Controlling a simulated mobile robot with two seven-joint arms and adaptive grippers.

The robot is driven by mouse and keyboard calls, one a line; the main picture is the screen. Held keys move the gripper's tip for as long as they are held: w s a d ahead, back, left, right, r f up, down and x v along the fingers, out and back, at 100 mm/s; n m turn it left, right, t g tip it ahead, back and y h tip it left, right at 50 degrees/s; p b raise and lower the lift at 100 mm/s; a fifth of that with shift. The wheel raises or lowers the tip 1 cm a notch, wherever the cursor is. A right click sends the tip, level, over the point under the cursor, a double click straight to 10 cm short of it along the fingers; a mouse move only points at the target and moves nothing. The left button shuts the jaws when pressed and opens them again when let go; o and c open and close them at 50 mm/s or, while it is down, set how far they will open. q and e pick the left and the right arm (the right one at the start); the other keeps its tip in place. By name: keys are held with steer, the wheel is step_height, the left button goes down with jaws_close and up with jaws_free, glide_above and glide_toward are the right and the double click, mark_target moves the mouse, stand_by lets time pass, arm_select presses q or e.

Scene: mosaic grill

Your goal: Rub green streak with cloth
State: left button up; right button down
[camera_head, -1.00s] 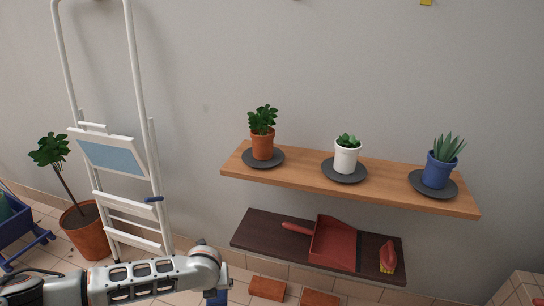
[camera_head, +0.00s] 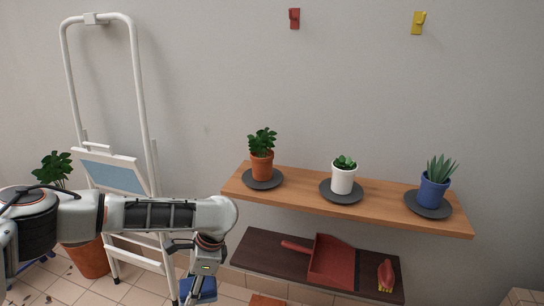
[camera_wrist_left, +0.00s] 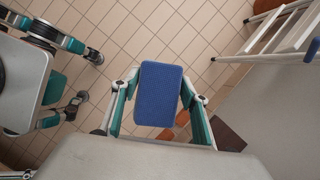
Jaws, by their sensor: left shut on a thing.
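My left gripper (camera_wrist_left: 158,97) is shut on a flat blue cloth pad (camera_wrist_left: 157,92), seen between its teal fingers in the left wrist view. In the head view the blue cloth (camera_head: 203,290) hangs low at the lower edge, left of the shelves and in front of the ladder, partly cut off. The left gripper (camera_head: 190,292) is partly seen there below the wrist. No green streak shows in either view. My right gripper is not in view.
A white ladder (camera_head: 152,130) leans at the left wall by a potted plant (camera_head: 90,258). The wooden shelf (camera_head: 310,197) holds three potted plants. A dark lower shelf (camera_head: 262,252) holds a red dustpan (camera_head: 332,260) and brush (camera_head: 386,275). Red and yellow hooks are above.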

arm_select(q)
steer(key=s+a+r+n+g+h+p, duration=0.1)
steer(key=s+r+n+h, duration=0.1)
steer(key=s+r+n, duration=0.2)
steer(key=s+a+r+n+g+h+p, duration=0.1)
steer(key=s+r+n, duration=0.3)
steer(key=r+n, duration=0.7)
steer(key=shift+s+a+r+g+h, duration=0.25)
steer(key=shift+a+r+g+h, duration=0.3)
steer(key=shift+a+g+h, duration=0.2)
steer(key=shift+w, duration=0.15)
